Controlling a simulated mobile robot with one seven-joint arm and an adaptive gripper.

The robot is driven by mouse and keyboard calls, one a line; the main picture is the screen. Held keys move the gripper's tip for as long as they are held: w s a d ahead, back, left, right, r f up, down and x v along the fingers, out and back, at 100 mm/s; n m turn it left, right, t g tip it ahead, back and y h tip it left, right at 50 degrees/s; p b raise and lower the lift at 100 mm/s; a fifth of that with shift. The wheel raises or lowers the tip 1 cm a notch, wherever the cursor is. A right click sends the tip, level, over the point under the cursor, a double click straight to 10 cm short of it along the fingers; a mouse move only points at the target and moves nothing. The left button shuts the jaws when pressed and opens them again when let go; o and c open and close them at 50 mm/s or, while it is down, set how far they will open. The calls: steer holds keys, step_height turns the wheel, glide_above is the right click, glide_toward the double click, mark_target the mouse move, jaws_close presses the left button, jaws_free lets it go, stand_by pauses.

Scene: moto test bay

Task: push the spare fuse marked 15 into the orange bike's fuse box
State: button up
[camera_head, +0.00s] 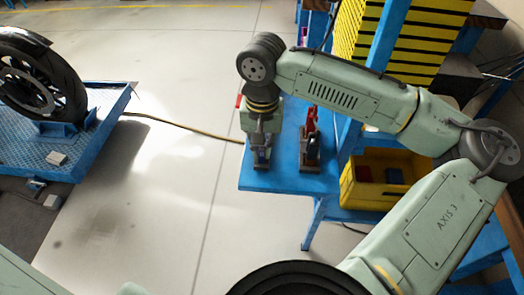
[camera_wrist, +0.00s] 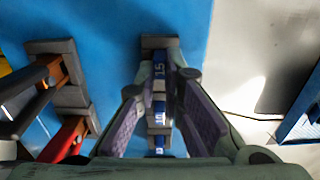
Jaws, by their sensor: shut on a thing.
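A narrow blue and grey piece (camera_wrist: 160,68) with a white marking that reads like 15 is between my fingers in the wrist view. More blue sections with white marks lie in line below it, and I cannot tell whether they are one piece. My gripper (camera_wrist: 161,92) is shut on this piece, with its purple pads on either side. A dark grey block (camera_wrist: 158,42) is at its far end, over the blue table. In the head view my gripper (camera_head: 262,143) is low over the blue table (camera_head: 285,181). The orange bike's fuse box is not recognisable in either view.
A red-handled item (camera_head: 311,125) stands on the table just right of my gripper. A yellow bin (camera_head: 362,196) stands farther right. A motorbike wheel (camera_head: 38,85) is on a blue lift (camera_head: 85,150) at left. A cable (camera_head: 185,127) crosses the otherwise clear floor between.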

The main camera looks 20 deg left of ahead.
mark_target(262, 152)
steer(key=shift+r, duration=0.55)
step_height(262, 152, up, 2)
steer(key=shift+r+b, duration=0.15)
steer(key=shift+b, duration=0.3)
steer(key=s+a+r+b, duration=0.1)
steer(key=s+a+b, duration=0.1)
steer(key=s+a, duration=0.9)
steer(key=shift+a+r+b, duration=0.25)
steer(key=shift+a+b, duration=0.1)
steer(key=shift+b, duration=0.05)
